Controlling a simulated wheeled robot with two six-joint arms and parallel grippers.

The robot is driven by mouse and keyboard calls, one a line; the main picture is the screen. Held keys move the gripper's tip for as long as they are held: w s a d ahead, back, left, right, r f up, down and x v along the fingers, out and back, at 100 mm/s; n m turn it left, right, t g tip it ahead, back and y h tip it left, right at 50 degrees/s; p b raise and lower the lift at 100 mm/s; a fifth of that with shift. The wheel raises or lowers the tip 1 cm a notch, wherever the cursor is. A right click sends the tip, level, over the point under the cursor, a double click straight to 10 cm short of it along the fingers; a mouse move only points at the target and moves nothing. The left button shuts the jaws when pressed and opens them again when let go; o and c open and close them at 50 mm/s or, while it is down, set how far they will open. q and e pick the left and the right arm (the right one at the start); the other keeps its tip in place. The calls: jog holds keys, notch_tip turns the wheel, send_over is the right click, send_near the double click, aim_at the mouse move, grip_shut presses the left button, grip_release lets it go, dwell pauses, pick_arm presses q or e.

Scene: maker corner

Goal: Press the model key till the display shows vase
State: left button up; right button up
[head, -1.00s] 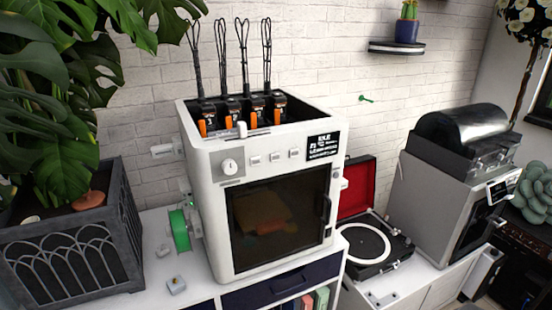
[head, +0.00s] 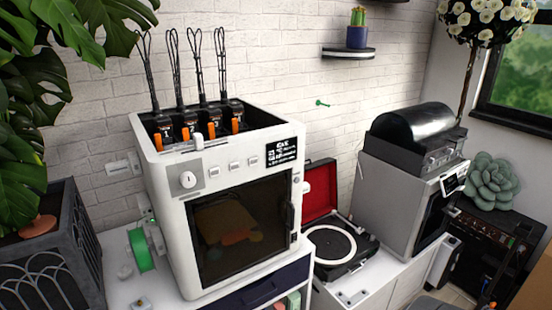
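The white 3D printer (head: 160,230) stands on a white cabinet, its dark glass door shut. Its front panel carries a round knob (head: 188,179) at the left and a row of three small keys, with the middle key (head: 235,166) between two others. I cannot read which one is the model key. The small black display (head: 281,152) at the panel's upper right shows white text too small to read for certain. Neither of my grippers is in view.
A green spool (head: 140,250) is on the printer's left side. A large plant in a dark planter (head: 75,235) stands at the left. A record player (head: 335,245) with a red-lined lid and a grey machine (head: 395,200) stand to the right. Black cables rise above the printer.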

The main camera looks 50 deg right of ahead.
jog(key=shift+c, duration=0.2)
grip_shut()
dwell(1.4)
